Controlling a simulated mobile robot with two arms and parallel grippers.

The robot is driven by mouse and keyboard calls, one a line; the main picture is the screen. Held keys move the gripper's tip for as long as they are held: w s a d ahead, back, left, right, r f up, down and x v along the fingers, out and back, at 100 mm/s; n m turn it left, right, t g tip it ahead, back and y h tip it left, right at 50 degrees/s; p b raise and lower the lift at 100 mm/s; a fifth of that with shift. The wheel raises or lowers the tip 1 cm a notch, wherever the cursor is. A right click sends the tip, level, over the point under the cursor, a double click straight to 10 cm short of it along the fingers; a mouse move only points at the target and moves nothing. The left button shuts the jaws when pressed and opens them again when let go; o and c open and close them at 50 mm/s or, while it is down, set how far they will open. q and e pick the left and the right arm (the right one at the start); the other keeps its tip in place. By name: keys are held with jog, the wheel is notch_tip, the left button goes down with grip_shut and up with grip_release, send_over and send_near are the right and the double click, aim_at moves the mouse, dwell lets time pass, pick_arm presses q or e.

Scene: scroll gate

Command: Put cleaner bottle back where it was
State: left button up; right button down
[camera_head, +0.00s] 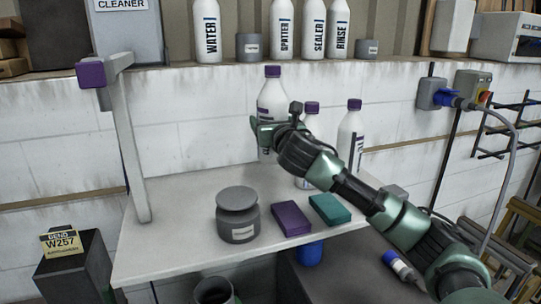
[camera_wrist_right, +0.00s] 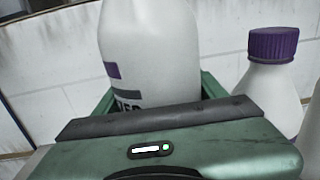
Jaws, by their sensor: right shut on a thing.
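A white bottle with a purple cap (camera_head: 271,98) is held upright by my right gripper (camera_head: 264,132). In the right wrist view the bottle (camera_wrist_right: 150,50) stands between the green jaws; its label has a purple bar and dark letters ending in "ER", the rest hidden. It looks raised at the back of the white bench (camera_head: 165,240), its base partly hidden by the gripper. Two other purple-capped white bottles stand to its right, one (camera_head: 312,120) behind my arm and one (camera_head: 347,130) further right. My left gripper is not in view.
A shelf holds WATER (camera_head: 207,38), SPATTER (camera_head: 281,35), SEALER (camera_head: 313,35) and RINSE (camera_head: 338,35) bottles. A CLEANER sign (camera_head: 121,6) is at upper left. A post (camera_head: 128,150) stands at the bench's left. A grey jar (camera_head: 238,222), purple block (camera_head: 291,219) and teal block (camera_head: 330,210) occupy the front.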

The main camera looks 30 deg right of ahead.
aim_at(270, 154)
notch_tip(270, 154, down, 6)
jog(key=shift+w+r, duration=0.1)
jog(key=shift+r, duration=0.1)
notch_tip(270, 154, down, 4)
jog(key=shift+r+p, duration=0.2)
jog(key=shift+p, duration=0.1)
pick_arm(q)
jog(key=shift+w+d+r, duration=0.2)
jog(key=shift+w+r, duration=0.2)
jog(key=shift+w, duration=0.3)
pick_arm(e)
jog(key=shift+f, duration=0.3)
jog(key=shift+c, duration=0.8)
grip_release()
jog(key=shift+f, duration=0.1)
